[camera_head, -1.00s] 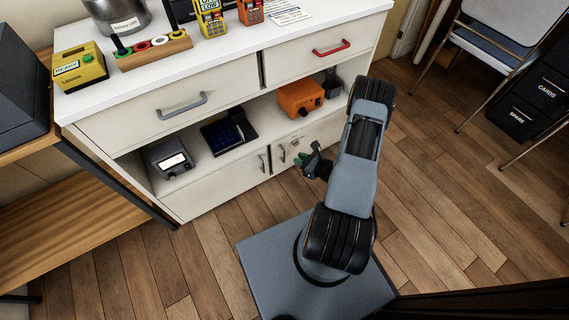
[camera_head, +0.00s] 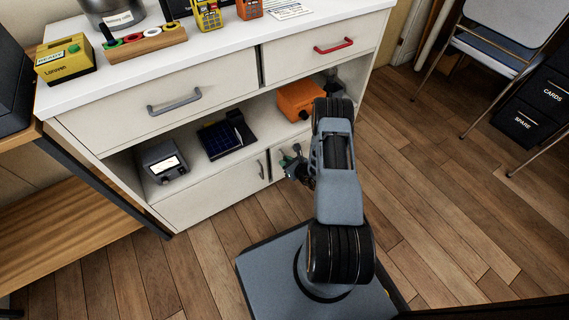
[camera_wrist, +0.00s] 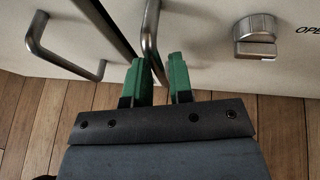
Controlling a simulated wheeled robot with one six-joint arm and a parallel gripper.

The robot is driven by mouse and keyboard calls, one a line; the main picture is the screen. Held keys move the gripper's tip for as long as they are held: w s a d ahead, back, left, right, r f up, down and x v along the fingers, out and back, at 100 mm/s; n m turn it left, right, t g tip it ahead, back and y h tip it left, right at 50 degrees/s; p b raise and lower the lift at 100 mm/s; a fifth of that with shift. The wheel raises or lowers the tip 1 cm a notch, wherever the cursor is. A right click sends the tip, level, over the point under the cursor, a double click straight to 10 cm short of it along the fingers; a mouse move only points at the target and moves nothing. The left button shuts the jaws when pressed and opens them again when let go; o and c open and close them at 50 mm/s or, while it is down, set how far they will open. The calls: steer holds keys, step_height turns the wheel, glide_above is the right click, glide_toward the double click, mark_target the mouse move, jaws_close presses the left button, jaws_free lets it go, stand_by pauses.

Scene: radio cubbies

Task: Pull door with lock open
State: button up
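The door with the lock (camera_wrist: 205,25) is the right-hand lower cabinet door. In the wrist view it carries a curved metal handle (camera_wrist: 149,35) and a round metal lock knob (camera_wrist: 255,38) beside lettering cut off at "OPE". My gripper (camera_wrist: 162,80) has green fingers that stand apart, with the lower part of this handle between them. I cannot tell whether either finger touches it. In the head view my gripper (camera_head: 292,162) is low at the cabinet front, and my arm hides most of this door. A dark gap runs along the door's left edge; I cannot tell whether it stands ajar.
The left lower door has its own handle (camera_wrist: 65,50), left of my gripper. Above are an open shelf with an orange box (camera_head: 300,101) and a grey meter (camera_head: 163,161), and drawers with grey (camera_head: 175,101) and red handles.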

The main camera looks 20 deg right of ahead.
steer(key=shift+w+a+f, duration=0.2)
steer(key=shift+w+f, duration=0.05)
steer(key=shift+w, duration=0.3)
jaws_close()
